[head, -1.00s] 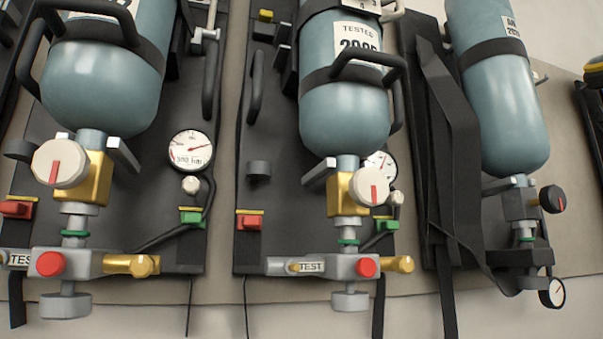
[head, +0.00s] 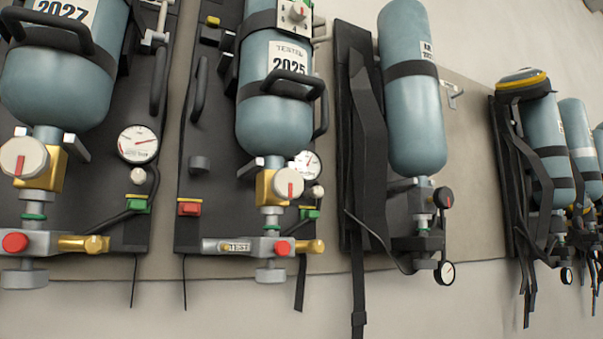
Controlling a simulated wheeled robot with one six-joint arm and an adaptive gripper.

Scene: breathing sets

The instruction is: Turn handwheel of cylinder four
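Several blue-grey cylinders hang valve-down on backplates; I cannot tell which is number four. The left cylinder (head: 60,85), marked 2027, has a white handwheel (head: 22,157) with a red mark on a brass valve. The middle cylinder (head: 273,125), marked 2025, has a similar white handwheel (head: 289,184) on a brass valve (head: 265,188). My gripper is not in view.
Pressure gauges (head: 138,144) sit beside the valves. Black straps (head: 368,150) hang beside the third cylinder. A horizontal test block (head: 240,246) with a red knob is under the middle valve. Bare wall shows between the third set and the farther ones.

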